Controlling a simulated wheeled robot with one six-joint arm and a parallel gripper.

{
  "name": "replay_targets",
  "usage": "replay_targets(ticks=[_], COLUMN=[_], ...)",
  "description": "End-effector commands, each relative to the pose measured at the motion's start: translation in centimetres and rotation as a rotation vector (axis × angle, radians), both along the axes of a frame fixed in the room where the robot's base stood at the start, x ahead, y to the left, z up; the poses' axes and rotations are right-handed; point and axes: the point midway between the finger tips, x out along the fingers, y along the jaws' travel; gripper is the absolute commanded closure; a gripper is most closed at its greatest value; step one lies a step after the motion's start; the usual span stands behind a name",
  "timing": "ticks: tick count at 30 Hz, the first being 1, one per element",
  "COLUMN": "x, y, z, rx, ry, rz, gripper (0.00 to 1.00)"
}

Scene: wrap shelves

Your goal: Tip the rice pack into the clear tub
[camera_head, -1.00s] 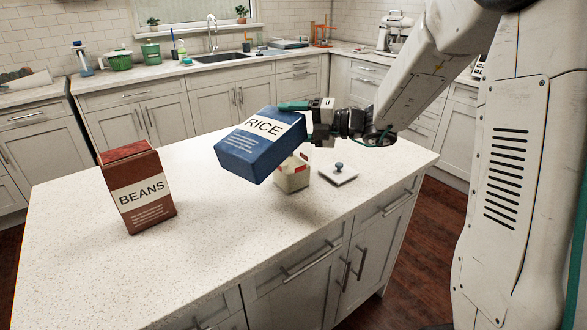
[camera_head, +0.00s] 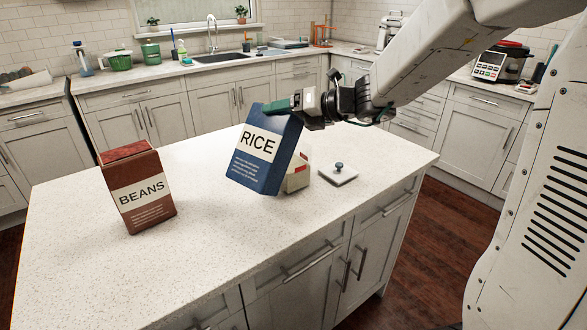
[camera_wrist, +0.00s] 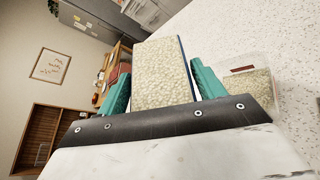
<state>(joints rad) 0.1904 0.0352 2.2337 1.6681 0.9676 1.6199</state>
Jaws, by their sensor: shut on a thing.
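The blue rice pack (camera_head: 258,152) with its white RICE label is held above the island, close to upright with a slight tilt. My gripper (camera_head: 297,103) is shut on its upper part. In the wrist view the pack's open top (camera_wrist: 160,78), full of pale grains, sits between the teal fingers. The clear tub (camera_head: 297,179) is behind the pack and partly hidden by it. In the wrist view the tub (camera_wrist: 262,62) is right of the fingers and holds pale grains and something red at its wall.
A brown beans box (camera_head: 137,187) stands on the island (camera_head: 215,245) at left. A square lid with a dark knob (camera_head: 338,174) lies right of the tub. The island's front is clear. The sink counter behind holds several kitchen items.

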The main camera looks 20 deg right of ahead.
Motion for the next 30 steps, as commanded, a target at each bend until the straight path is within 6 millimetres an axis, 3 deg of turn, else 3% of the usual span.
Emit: replay_targets(ticks=[30], x=[-6.1], y=[8.9], z=[3.9], rx=[-0.525], ry=[-0.362], rz=[0.001], gripper=[0.98])
